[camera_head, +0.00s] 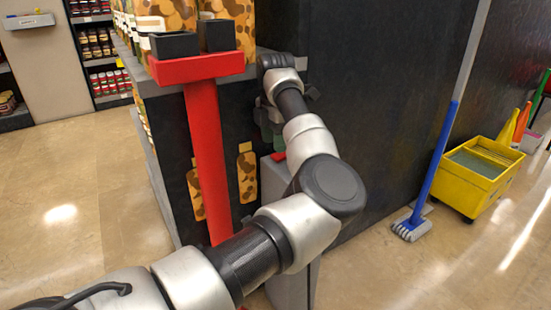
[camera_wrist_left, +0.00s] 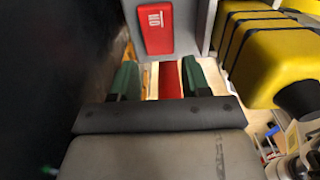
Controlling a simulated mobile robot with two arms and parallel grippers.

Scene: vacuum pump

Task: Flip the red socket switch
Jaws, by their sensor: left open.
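A red rectangular switch (camera_wrist_left: 153,26) with white lettering sits on a grey panel (camera_wrist_left: 190,14) at the top of the left wrist view. A small red patch (camera_head: 278,156) on top of a grey box (camera_head: 274,182) shows in the head view, partly behind my arm. My left gripper (camera_head: 271,134) is beside the dark shelf side, partly hidden by my own wrist. In the left wrist view its green-padded fingers (camera_wrist_left: 160,78) are apart, with the switch beyond their tips and no visible contact. A red and white strip shows between them; I cannot tell what it is. My right gripper is not in view.
A red T-shaped post (camera_head: 208,150) with dark blocks on top stands left of my arm. A dark wall (camera_head: 385,90) is behind. A yellow body with black straps (camera_wrist_left: 262,60) is close on the right. A blue mop (camera_head: 434,165) and yellow bucket (camera_head: 482,178) stand right.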

